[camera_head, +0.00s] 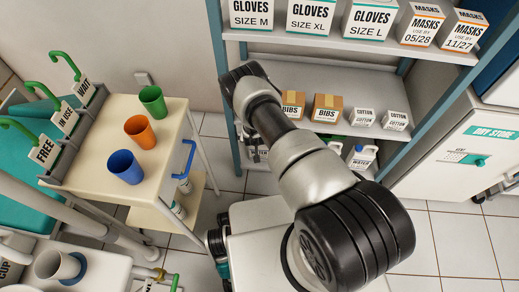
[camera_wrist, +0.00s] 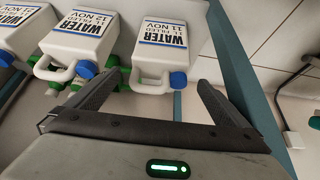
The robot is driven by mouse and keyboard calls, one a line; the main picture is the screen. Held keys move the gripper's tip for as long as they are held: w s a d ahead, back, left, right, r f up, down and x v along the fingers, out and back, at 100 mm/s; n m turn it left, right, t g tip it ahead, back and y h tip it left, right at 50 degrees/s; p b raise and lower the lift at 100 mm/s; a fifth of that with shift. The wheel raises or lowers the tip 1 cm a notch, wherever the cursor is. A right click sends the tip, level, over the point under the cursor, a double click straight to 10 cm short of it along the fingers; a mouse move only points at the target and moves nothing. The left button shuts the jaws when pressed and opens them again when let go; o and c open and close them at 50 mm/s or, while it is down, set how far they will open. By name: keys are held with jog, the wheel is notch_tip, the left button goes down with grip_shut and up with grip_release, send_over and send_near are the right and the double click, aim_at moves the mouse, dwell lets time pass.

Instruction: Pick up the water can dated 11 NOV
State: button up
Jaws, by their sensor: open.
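In the wrist view, a white water can (camera_wrist: 160,55) with a blue cap hangs upside down in the picture, and its label appears to read 11 NOV. A second white water can (camera_wrist: 72,45) with a similar label is left of it; I cannot read its date surely. A third water can (camera_wrist: 20,30) is cut off at the left edge. My gripper (camera_wrist: 160,82) is open and empty, its fingers pointing towards the first can, one to either side of its lower end in the picture. In the head view my arm hides the gripper.
A shelf unit (camera_head: 233,110) with blue-green posts holds gloves, masks, bibs boxes (camera_head: 327,107) and cotton boxes. Water cans (camera_head: 362,156) stand low on it. A shelf post (camera_wrist: 240,75) rises close right of my gripper. A trolley (camera_head: 170,120) with cups stands left.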

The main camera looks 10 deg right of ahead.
jog(key=b+x, duration=0.1)
jog(key=x, duration=0.2)
jog(key=shift+w+d+f, duration=0.1)
jog(key=shift+f, duration=0.15)
jog(key=shift+c, duration=0.3)
jog(key=c, duration=1.8)
jog(key=shift+w+r, duration=0.1)
jog(key=shift+r, duration=0.05)
jog(key=shift+c, duration=0.9)
jog(key=shift+r, duration=0.1)
